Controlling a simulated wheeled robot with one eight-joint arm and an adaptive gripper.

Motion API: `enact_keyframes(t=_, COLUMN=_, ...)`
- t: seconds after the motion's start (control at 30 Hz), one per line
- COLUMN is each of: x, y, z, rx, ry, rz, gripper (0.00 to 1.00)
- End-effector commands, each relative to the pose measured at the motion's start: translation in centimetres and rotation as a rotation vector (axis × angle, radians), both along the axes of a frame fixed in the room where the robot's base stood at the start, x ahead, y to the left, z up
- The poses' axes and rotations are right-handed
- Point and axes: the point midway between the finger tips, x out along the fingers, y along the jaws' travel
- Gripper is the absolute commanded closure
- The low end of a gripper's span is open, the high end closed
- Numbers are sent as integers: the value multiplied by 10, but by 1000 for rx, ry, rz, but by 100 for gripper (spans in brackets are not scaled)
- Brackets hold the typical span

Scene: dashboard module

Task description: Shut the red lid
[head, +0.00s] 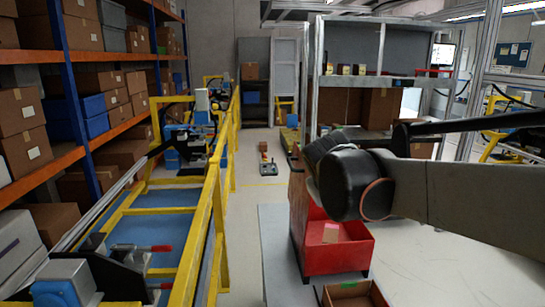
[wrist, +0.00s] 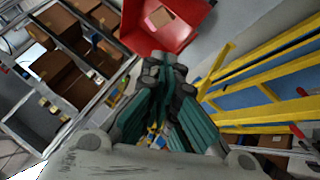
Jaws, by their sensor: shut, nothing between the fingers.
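A red open box (head: 338,257) stands on the floor right of centre in the head view, below my arm. A small tan and pink item (head: 333,232) lies inside it. The red box also shows at the top of the wrist view (wrist: 178,40), with the tan item (wrist: 158,17) in it. I cannot make out a separate red lid; my arm hides part of the box's upper area in the head view. My gripper (wrist: 168,68) is shut and empty, its fingers pointing towards the red box and apart from it in the picture. My arm hides the fingers in the head view.
A yellow railing (head: 212,210) runs along the left, before shelves of cardboard boxes (head: 22,125). A metal-framed shelf (head: 365,82) stands behind my arm. An open brown box (head: 352,294) lies before the red box. The aisle floor (head: 262,185) between has some free room.

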Motion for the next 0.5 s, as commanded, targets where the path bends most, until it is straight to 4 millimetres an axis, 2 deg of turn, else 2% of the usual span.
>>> enact_keyframes(t=0.03, x=21, y=4, z=9, rx=-32, ry=-2, rz=9, gripper=100)
enact_keyframes(t=0.2, x=82, y=17, z=23, rx=-147, ry=-11, rz=30, gripper=100)
enact_keyframes(t=0.5, x=178, y=46, z=26, rx=-368, ry=-33, rz=39, gripper=100)
